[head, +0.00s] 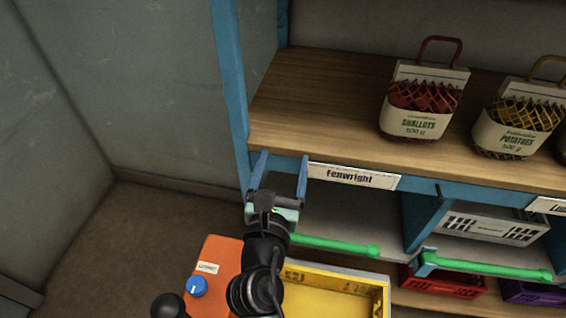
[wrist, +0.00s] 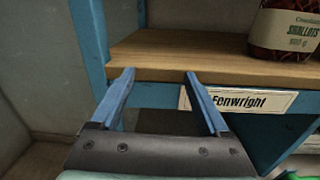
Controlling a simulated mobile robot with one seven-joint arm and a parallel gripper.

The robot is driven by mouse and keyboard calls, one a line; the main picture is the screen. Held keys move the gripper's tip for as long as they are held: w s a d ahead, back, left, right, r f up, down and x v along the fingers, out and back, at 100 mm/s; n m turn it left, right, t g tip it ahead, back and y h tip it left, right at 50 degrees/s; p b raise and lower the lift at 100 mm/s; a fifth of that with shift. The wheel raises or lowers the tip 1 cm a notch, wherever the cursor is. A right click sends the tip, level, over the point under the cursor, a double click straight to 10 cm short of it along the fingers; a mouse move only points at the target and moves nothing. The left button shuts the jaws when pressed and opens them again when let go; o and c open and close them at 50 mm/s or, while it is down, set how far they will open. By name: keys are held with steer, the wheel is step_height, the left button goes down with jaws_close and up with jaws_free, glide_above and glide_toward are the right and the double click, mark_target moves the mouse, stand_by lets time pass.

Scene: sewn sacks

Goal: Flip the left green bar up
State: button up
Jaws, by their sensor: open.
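The left green bar (head: 335,245) runs roughly level below the upper shelf, with a round knob at its right end. Its left end is hidden behind my arm. My gripper (head: 281,156) is open and empty, above and to the left of the bar, in front of the upper shelf's edge. The wrist view also shows my gripper (wrist: 160,75) with its fingers apart near the wooden board and the blue frame. A bit of green (wrist: 292,175) shows at the lower right of the wrist view. A second green bar (head: 490,266) lies farther right.
The wooden shelf (head: 320,100) holds a shallots sack (head: 418,122) and a potatoes sack (head: 505,143). A Fenwright label (head: 352,176) is on its front edge. A blue post (head: 231,80) stands left. A yellow crate (head: 330,283) and red crate (head: 445,284) sit below.

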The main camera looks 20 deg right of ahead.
steer(key=b+v, duration=0.1)
steer(key=v, duration=1.2)
steer(key=shift+c, duration=0.3)
